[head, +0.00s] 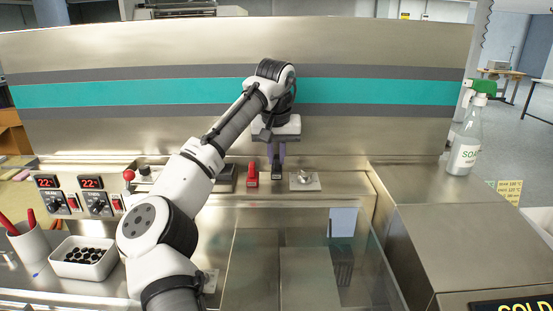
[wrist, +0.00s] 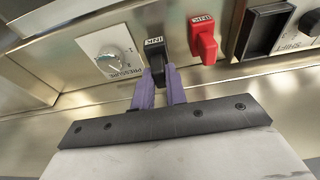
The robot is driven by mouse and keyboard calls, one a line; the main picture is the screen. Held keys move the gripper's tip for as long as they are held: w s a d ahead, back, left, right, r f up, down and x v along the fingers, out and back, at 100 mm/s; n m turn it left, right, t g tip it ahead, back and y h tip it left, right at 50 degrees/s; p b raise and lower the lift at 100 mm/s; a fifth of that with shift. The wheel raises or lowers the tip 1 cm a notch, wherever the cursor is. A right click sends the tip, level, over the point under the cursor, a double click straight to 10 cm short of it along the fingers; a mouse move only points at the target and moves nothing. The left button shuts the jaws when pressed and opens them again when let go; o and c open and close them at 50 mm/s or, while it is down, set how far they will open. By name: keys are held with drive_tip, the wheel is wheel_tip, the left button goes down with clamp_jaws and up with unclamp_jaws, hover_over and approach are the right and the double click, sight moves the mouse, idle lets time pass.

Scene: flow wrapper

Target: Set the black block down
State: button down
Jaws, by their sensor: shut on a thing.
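The black block (head: 276,170) is at the ledge of the steel machine, below my gripper (head: 275,154). In the wrist view the black block (wrist: 155,48) has a pale label on its end and sits between the tips of the two purple fingers (wrist: 158,78). My gripper is shut on it. I cannot tell whether its underside touches the ledge. A similar red block (head: 252,175) stands just beside it, apart from it; it also shows in the wrist view (wrist: 204,42).
A pressure knob on a pale plate (head: 305,181) is close on the black block's other side. A dark open-topped holder (wrist: 268,30) lies past the red block.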

drive_tip(key=shift+x, duration=0.8)
drive_tip(key=shift+s, duration=0.2)
drive_tip(key=shift+f, duration=0.2)
drive_tip(key=c, duration=1.4)
unclamp_jaws()
drive_tip(key=shift+c, duration=0.2)
drive_tip(key=b+v, duration=0.1)
drive_tip(key=v, duration=1.1)
drive_tip(key=shift+r+b, duration=0.15)
drive_tip(key=shift+b, duration=0.15)
